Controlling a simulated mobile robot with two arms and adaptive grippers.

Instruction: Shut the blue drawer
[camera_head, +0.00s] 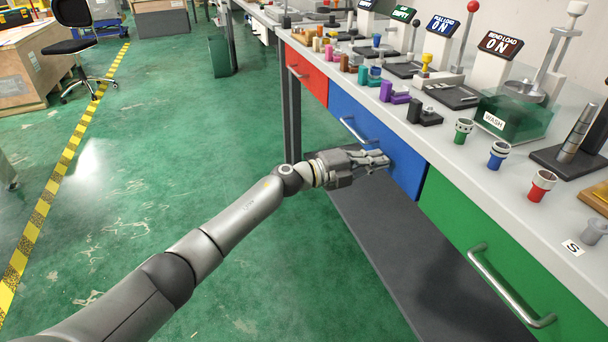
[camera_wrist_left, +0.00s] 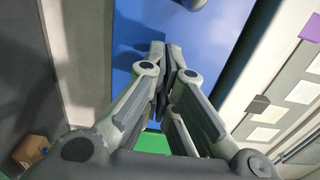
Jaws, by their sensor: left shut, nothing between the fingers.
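The blue drawer (camera_head: 385,137) is in the bench front, between the red and the green drawer. Its front looks about level with its neighbours; I cannot tell whether a small gap remains. Its metal handle (camera_head: 358,132) is left of my fingertips. My left gripper (camera_head: 384,160) is shut and empty, with its fingertips at the right part of the blue front. In the left wrist view, the shut fingers (camera_wrist_left: 169,50) point at the blue front (camera_wrist_left: 130,25). I cannot tell whether they touch it. My right gripper is not in view.
The red drawer (camera_head: 307,72) is on the left and the green drawer (camera_head: 500,235) with its long handle on the right. The bench top (camera_head: 450,135) holds several coloured parts and a green wash tank (camera_head: 515,118). A dark lower shelf (camera_head: 390,250) lies below.

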